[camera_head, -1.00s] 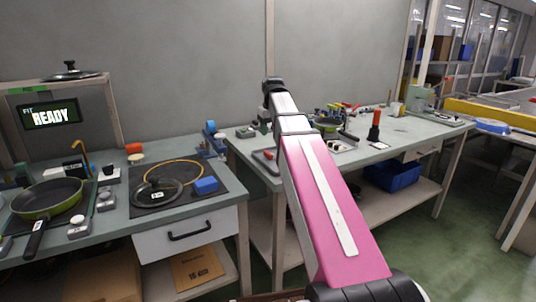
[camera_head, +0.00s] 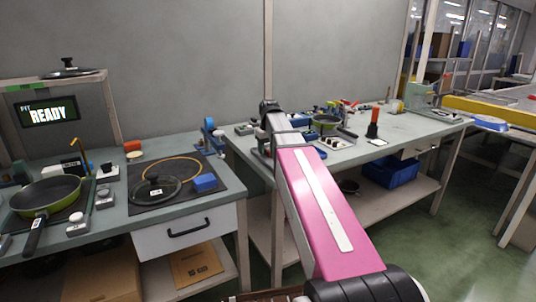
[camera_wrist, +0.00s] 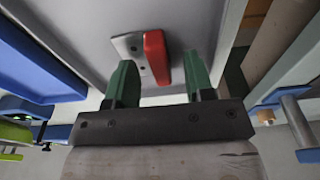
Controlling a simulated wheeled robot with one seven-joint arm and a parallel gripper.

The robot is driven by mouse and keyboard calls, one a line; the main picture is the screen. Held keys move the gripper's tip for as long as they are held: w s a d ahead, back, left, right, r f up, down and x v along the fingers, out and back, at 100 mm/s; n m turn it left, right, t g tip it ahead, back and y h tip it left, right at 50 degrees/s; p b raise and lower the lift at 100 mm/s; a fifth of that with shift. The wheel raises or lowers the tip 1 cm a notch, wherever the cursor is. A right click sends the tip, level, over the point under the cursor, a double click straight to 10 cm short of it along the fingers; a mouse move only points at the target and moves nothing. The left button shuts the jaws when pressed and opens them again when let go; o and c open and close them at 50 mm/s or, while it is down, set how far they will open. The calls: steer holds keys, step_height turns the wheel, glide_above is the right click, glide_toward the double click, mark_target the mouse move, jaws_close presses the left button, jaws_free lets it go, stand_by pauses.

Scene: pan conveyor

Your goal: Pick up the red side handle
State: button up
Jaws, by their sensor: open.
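The red side handle (camera_wrist: 157,57) shows in the wrist view, lying beside a light metal plate with dark holes (camera_wrist: 130,47) on a grey surface. My gripper (camera_wrist: 160,60) is open, with one green finger on each side of the handle and plate. The handle appears between the fingertips, closer to the right finger. A gap shows on both sides, so nothing is gripped. How far the fingertips are above the surface is hard to tell. In the head view my arm hides the gripper and the handle.
In the wrist view, a blue bin-like part (camera_wrist: 35,60) is at left and a pale beam (camera_wrist: 285,65) at right. In the head view, a green pan (camera_head: 47,195) and glass lid (camera_head: 155,188) sit on the left bench. A red-topped bottle (camera_head: 373,124) stands on the right bench.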

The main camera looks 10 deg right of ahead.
steer(key=shift+f, duration=0.25)
jaws_close()
steer(key=shift+r, duration=0.15)
